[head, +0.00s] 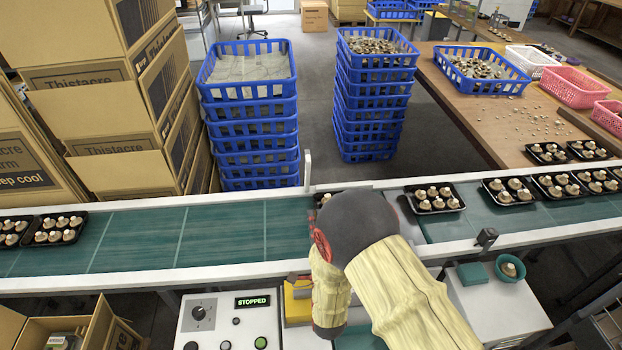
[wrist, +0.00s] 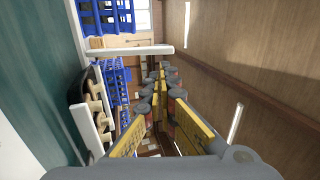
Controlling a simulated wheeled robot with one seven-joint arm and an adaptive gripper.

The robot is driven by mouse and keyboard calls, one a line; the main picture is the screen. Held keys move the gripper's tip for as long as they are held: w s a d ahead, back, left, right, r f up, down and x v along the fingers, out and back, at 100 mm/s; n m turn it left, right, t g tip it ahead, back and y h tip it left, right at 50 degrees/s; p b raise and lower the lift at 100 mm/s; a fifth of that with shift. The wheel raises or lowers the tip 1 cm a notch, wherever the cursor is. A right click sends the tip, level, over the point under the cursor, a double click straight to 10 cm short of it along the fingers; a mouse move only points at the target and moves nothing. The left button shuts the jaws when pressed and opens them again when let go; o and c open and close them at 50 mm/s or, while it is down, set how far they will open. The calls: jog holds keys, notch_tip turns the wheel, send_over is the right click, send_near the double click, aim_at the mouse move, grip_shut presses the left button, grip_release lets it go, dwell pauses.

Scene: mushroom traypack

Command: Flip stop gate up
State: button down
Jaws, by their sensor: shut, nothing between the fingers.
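A thin white bar, which looks like the stop gate (head: 307,169), stands upright at the far rail of the green conveyor. In the wrist view the white bar (wrist: 130,50) sticks out sideways from the rail, as that picture is turned on its side. My gripper (wrist: 157,88) shows in the wrist view with yellow and grey fingers, shut and empty, apart from the bar in the picture. A mushroom tray (head: 323,196) is partly hidden behind my arm, just right of the bar.
The conveyor belt (head: 215,236) is bare left of the bar, with trays at its far left. More filled trays (head: 434,212) sit on the right. A control panel (head: 228,325) reads STOPPED. Blue crate stacks (head: 247,115) and cardboard boxes (head: 110,90) stand behind.

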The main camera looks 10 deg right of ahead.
jog(key=b, duration=0.3)
send_near(310, 165)
jog(key=x, duration=0.6)
jog(key=shift+w+f, duration=0.25)
jog(key=shift+w, duration=0.25)
jog(key=shift+w+r+g+p, duration=0.35)
jog(key=shift+r+p, duration=0.2)
jog(key=shift+p, duration=0.55)
jog(key=shift+w+r+g+p, duration=0.3)
jog(key=shift+w+g+p, duration=0.35)
jog(key=shift+p, duration=0.4)
jog(key=shift+g, duration=0.7)
jog(key=w, duration=0.2)
jog(key=w+r, duration=0.1)
jog(key=w, duration=0.1)
jog(key=shift+w+f+b, duration=0.15)
jog(key=shift+w+b, duration=0.4)
jog(key=shift+b, duration=0.1)
jog(key=shift+w, duration=0.1)
